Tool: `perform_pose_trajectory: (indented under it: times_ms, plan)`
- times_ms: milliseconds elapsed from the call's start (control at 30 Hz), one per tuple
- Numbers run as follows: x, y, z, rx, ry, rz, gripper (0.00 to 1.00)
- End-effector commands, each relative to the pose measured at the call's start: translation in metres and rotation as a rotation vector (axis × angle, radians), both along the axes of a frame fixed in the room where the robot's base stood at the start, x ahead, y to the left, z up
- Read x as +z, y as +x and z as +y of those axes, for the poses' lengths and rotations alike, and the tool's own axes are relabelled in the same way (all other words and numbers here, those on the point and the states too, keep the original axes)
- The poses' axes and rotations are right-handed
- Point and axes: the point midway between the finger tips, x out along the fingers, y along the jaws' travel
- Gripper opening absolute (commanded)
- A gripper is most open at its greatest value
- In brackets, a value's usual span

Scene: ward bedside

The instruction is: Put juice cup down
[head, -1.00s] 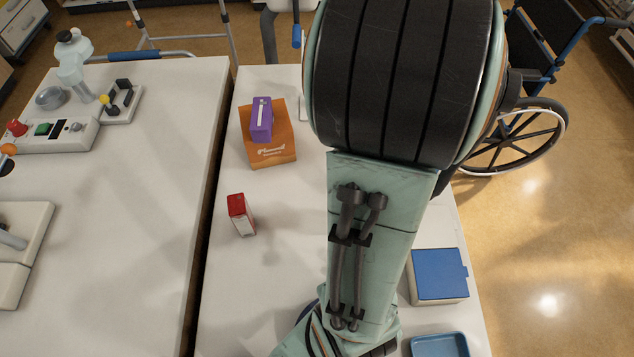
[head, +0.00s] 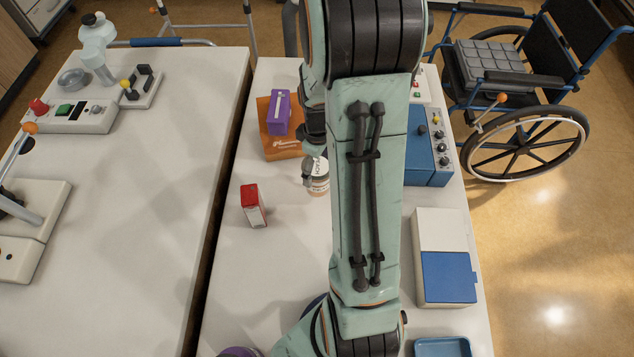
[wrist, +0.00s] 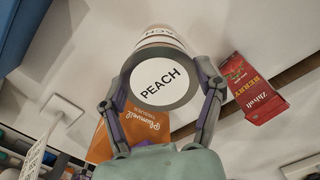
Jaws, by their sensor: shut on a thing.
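The juice cup (head: 319,177) is a small white cup with dark lettering, seen in the head view partly behind my arm, close to the white table (head: 285,255). In the wrist view its round white lid (wrist: 161,82) reads PEACH. My gripper (head: 308,172) is shut on the cup, with one finger on each side of it in the wrist view (wrist: 165,85). I cannot tell whether the cup's base touches the table.
A red carton (head: 253,205) stands to the left of the cup. A purple box (head: 279,112) and an orange box (head: 283,146) are behind it. A blue-and-white case (head: 448,277) and blue device (head: 422,145) lie right of my arm. The front-left tabletop is clear.

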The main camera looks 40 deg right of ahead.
Motion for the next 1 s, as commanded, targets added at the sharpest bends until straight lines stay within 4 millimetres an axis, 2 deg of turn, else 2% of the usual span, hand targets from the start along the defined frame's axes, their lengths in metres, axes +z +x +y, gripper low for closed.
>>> perform_pose_trajectory:
  times_ms: [300, 700, 733, 800, 1000]
  plan:
    - [-0.043, -0.001, 0.0, -0.001, 0.0, 0.002, 0.27]
    - [-0.049, 0.0, 0.0, -0.001, -0.001, 0.0, 0.27]
    - [-0.05, 0.0, 0.0, -0.001, -0.001, 0.0, 0.7]
    - [-0.049, 0.0, 0.0, -0.001, -0.001, 0.0, 0.92]
    - [-0.049, 0.0, 0.0, -0.001, -0.001, 0.0, 0.94]
